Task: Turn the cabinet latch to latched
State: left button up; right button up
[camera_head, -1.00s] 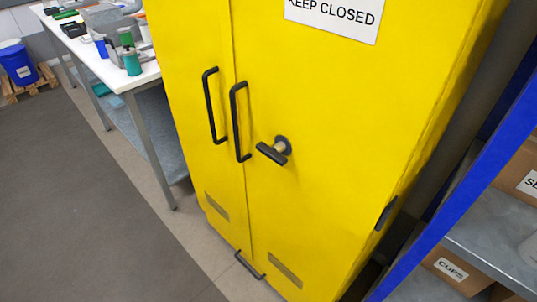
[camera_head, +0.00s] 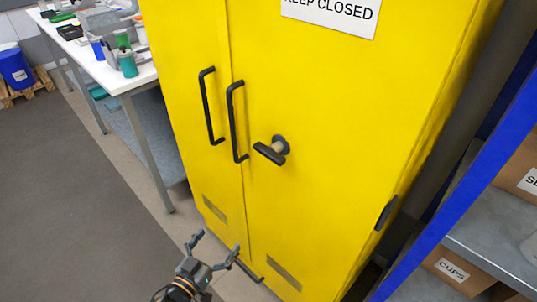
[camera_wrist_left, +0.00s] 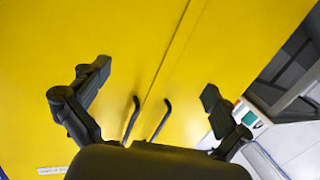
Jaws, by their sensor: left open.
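The yellow cabinet (camera_head: 320,190) stands closed, with two black bar handles beside the seam between its doors. The latch (camera_head: 271,150), a black T-shaped handle on a round black base, sits on the right door just right of the bar handles. Its bar slants down to the right. My left gripper (camera_head: 217,241) is open and empty, low in front of the doors, below and left of the latch and apart from it. In the left wrist view, its spread fingers (camera_wrist_left: 155,79) face the yellow doors and the bar handles; I cannot make out the latch there. My right gripper is not in view.
A white-topped bench (camera_head: 125,78) with cups and tools stands left of the cabinet. A blue-framed shelf (camera_head: 455,190) with boxes is close on the right. A blue bin (camera_head: 15,68) stands far left. The grey floor (camera_head: 70,190) at left is clear.

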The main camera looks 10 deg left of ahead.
pick_arm(q)
jog(key=d+r+m+t+h, duration=0.2)
jog(key=d+r+m+h, duration=0.15)
jog(key=r, duration=1.15)
jog(key=m+h, duration=0.1)
jog(key=h, duration=0.3)
send_near(269, 151)
jog(key=shift+h, duration=0.25)
jog(key=p+x, duration=0.1)
jog(key=x, duration=0.2)
jog(key=p+x, duration=0.1)
jog(key=x, duration=0.4)
jog(key=shift+w+d+f+p, duration=0.15)
jog(key=shift+w+f+p, duration=0.1)
jog(key=shift+w+p, duration=0.2)
jog(key=shift+w+d+r, duration=0.15)
jog(key=shift+w+d, duration=0.15)
jog(key=shift+w, duration=0.1)
jog(key=shift+m, duration=0.25)
jog(key=c, duration=1.1)
